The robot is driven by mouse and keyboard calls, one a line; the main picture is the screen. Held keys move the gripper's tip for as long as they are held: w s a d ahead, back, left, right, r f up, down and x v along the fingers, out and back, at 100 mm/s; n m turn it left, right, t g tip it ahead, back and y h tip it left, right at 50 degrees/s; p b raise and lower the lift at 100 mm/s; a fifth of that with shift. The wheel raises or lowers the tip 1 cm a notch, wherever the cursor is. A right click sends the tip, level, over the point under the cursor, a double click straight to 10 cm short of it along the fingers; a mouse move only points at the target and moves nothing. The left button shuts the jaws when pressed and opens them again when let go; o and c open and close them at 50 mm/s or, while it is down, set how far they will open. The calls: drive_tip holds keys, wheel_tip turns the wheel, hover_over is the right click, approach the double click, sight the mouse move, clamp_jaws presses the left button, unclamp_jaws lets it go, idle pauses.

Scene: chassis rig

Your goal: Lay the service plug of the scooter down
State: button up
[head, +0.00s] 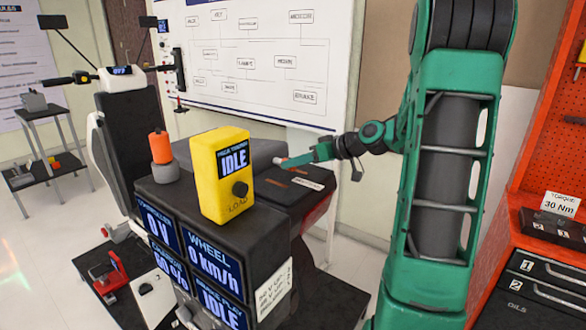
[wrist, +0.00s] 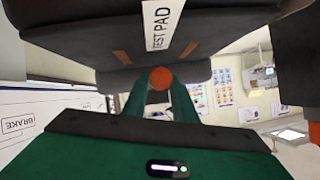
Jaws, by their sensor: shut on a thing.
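My gripper (head: 290,161) reaches left from the green arm, low over the dark rear top of the scooter (head: 290,186). In the wrist view, my gripper's two green fingers (wrist: 160,90) are shut on an orange round end, which I take to be the service plug (wrist: 161,78). The fingers hide the rest of it. A dark pad with a white label, partly cut off and ending in "EST PAD" (wrist: 162,25), lies close to the plug. I cannot tell whether they touch. In the head view the plug is too small to make out clearly.
A yellow meter reading IDLE (head: 224,175) stands on the dark display box, left of my gripper. An orange cylinder on a grey base (head: 160,148) stands further left. A whiteboard (head: 260,60) is behind. An orange tool cabinet (head: 540,240) is at the right.

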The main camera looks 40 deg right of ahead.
drive_tip(key=shift+f, duration=0.55)
drive_tip(key=shift+f, duration=0.1)
drive_tip(key=shift+f, duration=0.35)
drive_tip(key=shift+f, duration=0.15)
drive_tip(key=o, duration=1)
drive_tip(key=shift+o, duration=0.2)
drive_tip(key=shift+d+f, duration=0.1)
